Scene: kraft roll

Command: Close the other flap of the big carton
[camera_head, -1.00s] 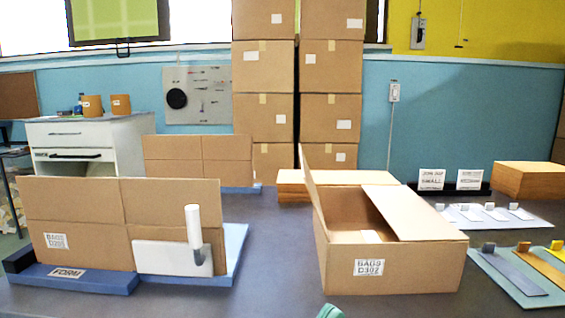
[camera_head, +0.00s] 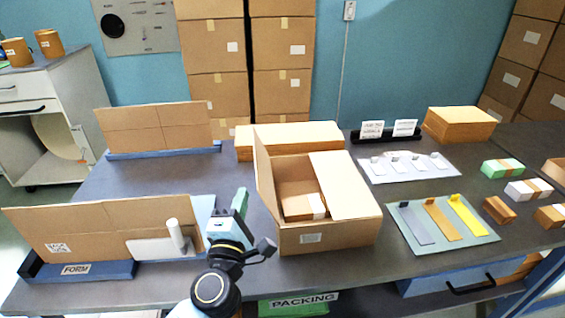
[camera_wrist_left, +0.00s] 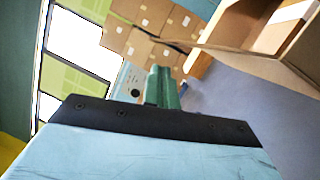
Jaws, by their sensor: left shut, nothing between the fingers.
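The big carton (camera_head: 320,238) stands on the table in the middle of the head view. Its right flap (camera_head: 345,184) lies folded inward over the right part of the opening. Its left flap (camera_head: 264,172) stands up, nearly upright. A brown packet (camera_head: 300,205) with a white label shows inside. My left gripper (camera_head: 240,201) is shut and empty, with green fingers, just left of the carton and apart from it. In the left wrist view the green fingers (camera_wrist_left: 162,88) point away and the carton (camera_wrist_left: 245,50) is at upper right. My right gripper is not in view.
Flat cardboard in a blue form (camera_head: 85,270) with a white block stands at left, close to my left arm. Flat cartons (camera_head: 290,137) are stacked behind the big carton. A mat with coloured strips (camera_head: 410,232) lies at right.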

